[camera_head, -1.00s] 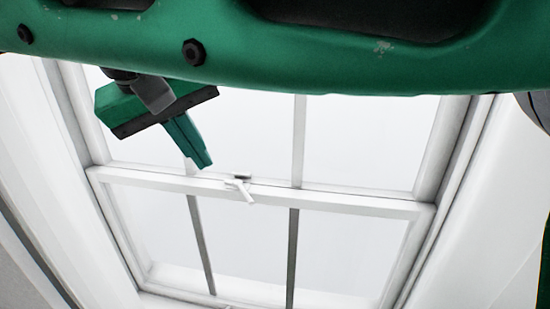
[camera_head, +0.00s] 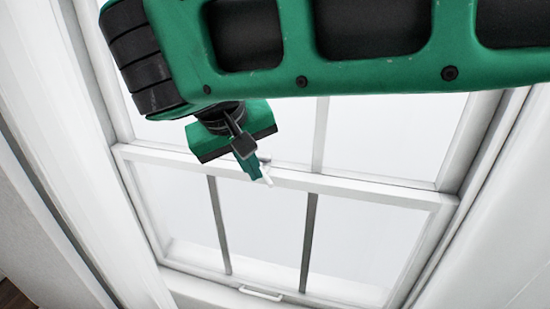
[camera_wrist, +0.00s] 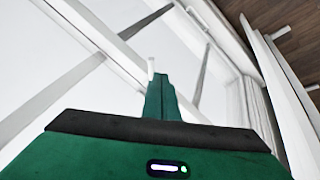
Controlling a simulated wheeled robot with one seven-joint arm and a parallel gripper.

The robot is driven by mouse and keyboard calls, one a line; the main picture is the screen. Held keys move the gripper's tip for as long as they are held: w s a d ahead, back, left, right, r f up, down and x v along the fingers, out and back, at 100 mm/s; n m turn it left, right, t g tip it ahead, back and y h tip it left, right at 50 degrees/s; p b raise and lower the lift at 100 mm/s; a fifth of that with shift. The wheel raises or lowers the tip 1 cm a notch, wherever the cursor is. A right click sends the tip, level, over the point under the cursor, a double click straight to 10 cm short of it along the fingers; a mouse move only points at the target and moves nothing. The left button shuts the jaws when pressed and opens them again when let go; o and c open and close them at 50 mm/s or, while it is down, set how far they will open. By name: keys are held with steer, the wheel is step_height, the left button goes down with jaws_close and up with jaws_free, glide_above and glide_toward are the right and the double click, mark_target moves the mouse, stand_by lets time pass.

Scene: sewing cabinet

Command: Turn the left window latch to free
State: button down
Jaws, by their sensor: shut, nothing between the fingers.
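The white window latch (camera_head: 267,178) sits on the meeting rail in the middle of the window. Most of it is hidden behind my gripper in the head view; its lever tip shows just right of the fingertips. My gripper (camera_head: 256,174) is shut and empty, with its green fingers at the latch. In the wrist view my gripper (camera_wrist: 158,82) points at the white latch lever (camera_wrist: 151,68), which stands just beyond the fingertips. I cannot tell whether fingers and lever touch.
The window's white meeting rail (camera_head: 350,186) runs across the frame, with thin vertical bars above and below. A white handle (camera_head: 261,293) is on the bottom rail. White side casing (camera_head: 85,170) stands at the left. My green arm covers the top of the head view.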

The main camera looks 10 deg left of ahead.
mark_target(268, 183)
steer(key=shift+w+d+f, duration=0.3)
steer(key=shift+d+f, duration=0.15)
steer(key=shift+d, duration=0.05)
steer(key=shift+w+d, duration=0.15)
steer(key=shift+w+d+f+n+y, duration=0.15)
steer(key=shift+d+n+y, duration=0.05)
steer(key=shift+d+n, duration=0.2)
steer(key=shift+w+d+f+n+y, duration=0.2)
steer(key=shift+d+n, duration=0.1)
steer(key=shift+n, duration=0.2)
steer(key=shift+s, duration=0.1)
